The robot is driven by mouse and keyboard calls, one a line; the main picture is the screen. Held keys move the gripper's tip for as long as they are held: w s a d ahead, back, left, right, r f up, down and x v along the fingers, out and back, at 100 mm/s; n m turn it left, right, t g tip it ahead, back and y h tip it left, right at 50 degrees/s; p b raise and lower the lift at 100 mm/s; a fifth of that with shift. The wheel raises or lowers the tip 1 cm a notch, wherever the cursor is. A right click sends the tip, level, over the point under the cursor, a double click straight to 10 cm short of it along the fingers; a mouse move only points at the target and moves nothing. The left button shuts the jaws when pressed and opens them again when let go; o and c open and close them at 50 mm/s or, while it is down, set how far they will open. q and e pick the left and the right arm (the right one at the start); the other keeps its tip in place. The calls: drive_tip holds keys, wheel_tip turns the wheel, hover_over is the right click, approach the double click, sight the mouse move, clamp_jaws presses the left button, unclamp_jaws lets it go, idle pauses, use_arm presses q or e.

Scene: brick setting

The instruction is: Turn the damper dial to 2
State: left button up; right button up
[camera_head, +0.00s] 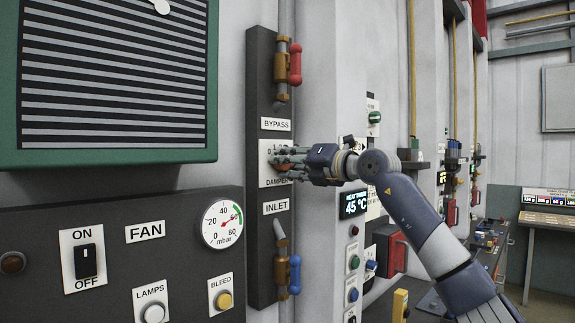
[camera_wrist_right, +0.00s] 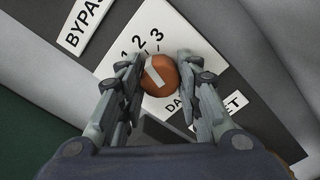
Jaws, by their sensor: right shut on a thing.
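The damper dial is a round orange knob (camera_wrist_right: 156,78) with a pale pointer bar, on a white plate (camera_wrist_right: 160,20) printed with 1, 2 and 3. In the wrist view the bar slants up and left, roughly in line with the 2; the exact reading is hard to tell. My right gripper (camera_wrist_right: 159,70) is shut on the dial, one finger on each side. In the head view the gripper (camera_head: 280,160) reaches in from the right and covers most of the dial and its plate (camera_head: 266,176). My left gripper is not in view.
The dial sits on a dark vertical panel between the BYPASS label with its red-handled valve (camera_head: 294,64) and the INLET label with its blue-handled valve (camera_head: 294,275). A dark fan panel (camera_head: 120,220) with a gauge (camera_head: 222,220) is at left.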

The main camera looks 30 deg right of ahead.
drive_tip(key=shift+d+r, duration=0.1)
drive_tip(key=shift+r, duration=0.1)
drive_tip(key=o, duration=1)
drive_tip(key=shift+o, duration=0.2)
drive_tip(key=shift+f, duration=0.1)
drive_tip(key=v, duration=1.2)
